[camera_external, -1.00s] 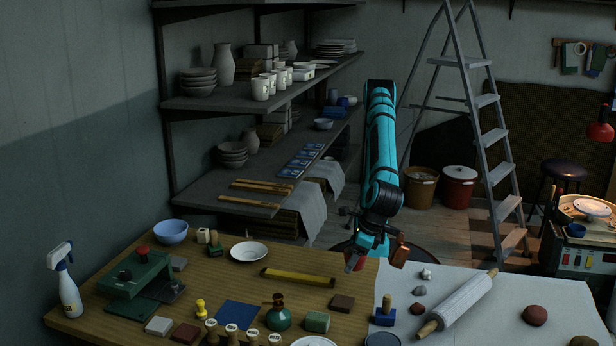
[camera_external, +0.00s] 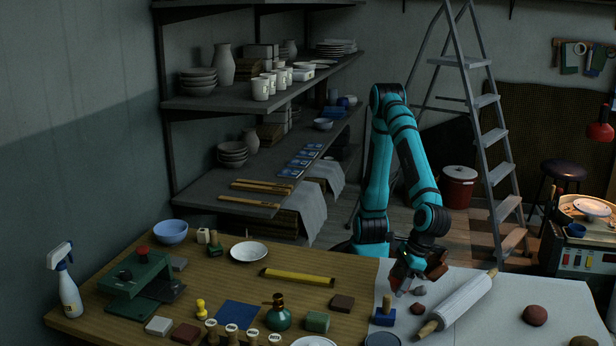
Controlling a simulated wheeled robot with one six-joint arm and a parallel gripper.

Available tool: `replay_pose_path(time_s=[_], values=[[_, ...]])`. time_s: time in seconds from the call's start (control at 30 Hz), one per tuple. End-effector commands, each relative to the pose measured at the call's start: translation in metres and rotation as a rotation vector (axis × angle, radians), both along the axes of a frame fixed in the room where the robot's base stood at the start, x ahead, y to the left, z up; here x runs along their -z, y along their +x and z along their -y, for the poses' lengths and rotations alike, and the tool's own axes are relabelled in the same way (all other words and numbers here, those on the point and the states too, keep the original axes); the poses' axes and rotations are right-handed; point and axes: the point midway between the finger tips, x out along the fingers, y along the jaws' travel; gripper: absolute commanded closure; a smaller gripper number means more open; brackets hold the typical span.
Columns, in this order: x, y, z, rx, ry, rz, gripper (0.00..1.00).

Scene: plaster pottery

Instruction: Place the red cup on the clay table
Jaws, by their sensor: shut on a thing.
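My gripper (camera_external: 414,278) is low over the left part of the pale-topped clay table (camera_external: 475,320), near its back edge. It is shut on a dark reddish thing, which I take for the red cup (camera_external: 436,266). The fingers and the dim light hide most of the cup's shape. I cannot tell whether the cup touches the tabletop or hangs just above it.
Near my gripper are a grey lump (camera_external: 419,291), a blue-based stamp (camera_external: 385,317), a small red-brown lump (camera_external: 417,308) and a rolling pin (camera_external: 462,304). More lumps (camera_external: 534,315) lie to the right. The wooden table (camera_external: 230,285) on the left is crowded. A stepladder (camera_external: 490,130) stands behind.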

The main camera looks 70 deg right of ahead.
Motion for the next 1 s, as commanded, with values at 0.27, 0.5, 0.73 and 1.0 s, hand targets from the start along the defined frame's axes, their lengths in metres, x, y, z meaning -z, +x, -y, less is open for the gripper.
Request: replay_pose_path(time_s=[0.27,0.5,0.73,1.0], values=[[0.021,0.000,0.000,0.001,-0.002,0.000,0.64],[0.044,0.000,0.000,0.001,0.000,0.000,0.64],[0.044,0.000,0.000,0.001,0.000,0.000,0.64],[0.047,0.000,0.000,0.001,0.000,0.000,0.17]])
